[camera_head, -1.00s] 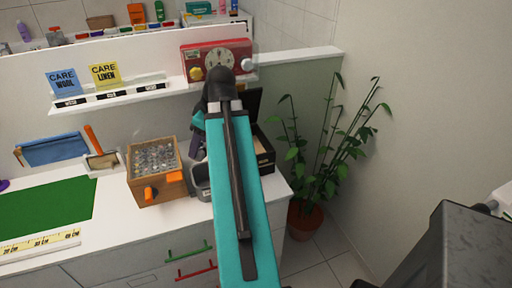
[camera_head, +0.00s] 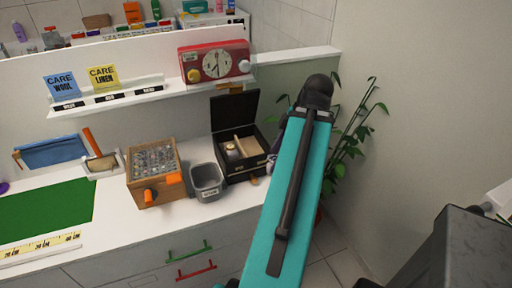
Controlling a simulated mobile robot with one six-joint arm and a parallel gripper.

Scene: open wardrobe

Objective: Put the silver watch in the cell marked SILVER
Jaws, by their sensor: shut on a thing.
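An open black box (camera_head: 246,172) with a raised lid stands at the right end of the white counter. A light divider (camera_head: 245,147) splits its inside. A small round pale-and-dark item (camera_head: 232,151), perhaps a watch, sits in its left part; I cannot tell whether it is silver or gold. No cell label can be read. My gripper (camera_head: 272,162) is mostly hidden behind my teal arm, at the right side of the box. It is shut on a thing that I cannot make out.
A grey bin (camera_head: 207,181) stands left of the box, beside a wooden crate (camera_head: 147,187) of clear pieces. A red clock radio (camera_head: 215,63) sits on the shelf above. A potted plant (camera_head: 352,140) stands to the right. The green mat (camera_head: 45,212) is bare.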

